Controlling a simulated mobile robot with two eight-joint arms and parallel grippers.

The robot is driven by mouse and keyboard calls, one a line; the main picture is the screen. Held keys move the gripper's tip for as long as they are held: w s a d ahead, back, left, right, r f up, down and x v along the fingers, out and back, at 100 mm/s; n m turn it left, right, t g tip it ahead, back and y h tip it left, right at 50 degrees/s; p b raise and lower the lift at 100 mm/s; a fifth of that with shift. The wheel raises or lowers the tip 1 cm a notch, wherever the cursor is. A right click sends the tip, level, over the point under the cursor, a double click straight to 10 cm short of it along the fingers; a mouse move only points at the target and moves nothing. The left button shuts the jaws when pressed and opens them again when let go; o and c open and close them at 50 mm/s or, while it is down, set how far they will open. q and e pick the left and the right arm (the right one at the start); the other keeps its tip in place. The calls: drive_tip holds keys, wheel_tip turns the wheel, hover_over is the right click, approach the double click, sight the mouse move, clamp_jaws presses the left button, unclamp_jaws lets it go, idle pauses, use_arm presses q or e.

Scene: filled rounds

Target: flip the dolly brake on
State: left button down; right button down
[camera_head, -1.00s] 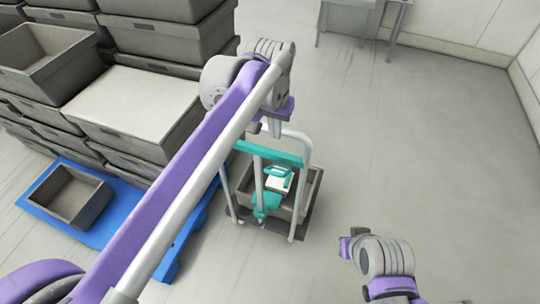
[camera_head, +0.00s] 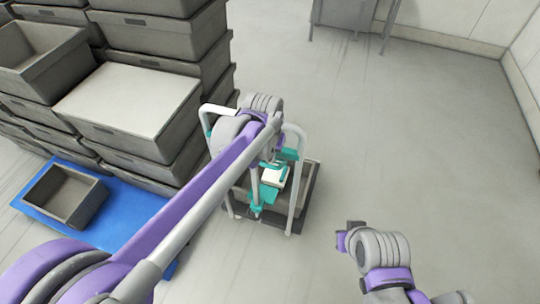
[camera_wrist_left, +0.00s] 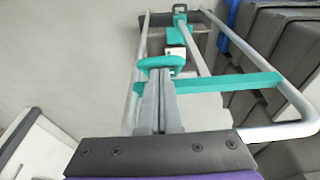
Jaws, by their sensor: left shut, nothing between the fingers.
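The dolly (camera_head: 311,188) stands on the floor, with a pale tubular frame, a teal crossbar and a grey bin. Between its uprights are a white block (camera_head: 273,177) and teal parts (camera_head: 257,195); I cannot tell for certain which is the brake. In the left wrist view a teal loop-shaped piece (camera_wrist_left: 166,62) sits just beyond my fingertips. My left gripper (camera_wrist_left: 160,80) is shut and empty, in line with it; I cannot tell whether they touch. In the head view my left arm hides part of the frame. My right gripper (camera_head: 347,238) hangs right of the dolly, apart from it.
Grey crates (camera_head: 165,50) are stacked at the left, close to the dolly. A blue pallet (camera_head: 120,215) carries an open crate (camera_head: 65,194) at lower left. The teal crossbar (camera_wrist_left: 225,84) runs beside my left fingers. Floor to the right is clear.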

use_arm(q)
drive_tip(key=shift+s+f, duration=0.1)
use_arm(e)
drive_tip(key=shift+f, duration=0.1)
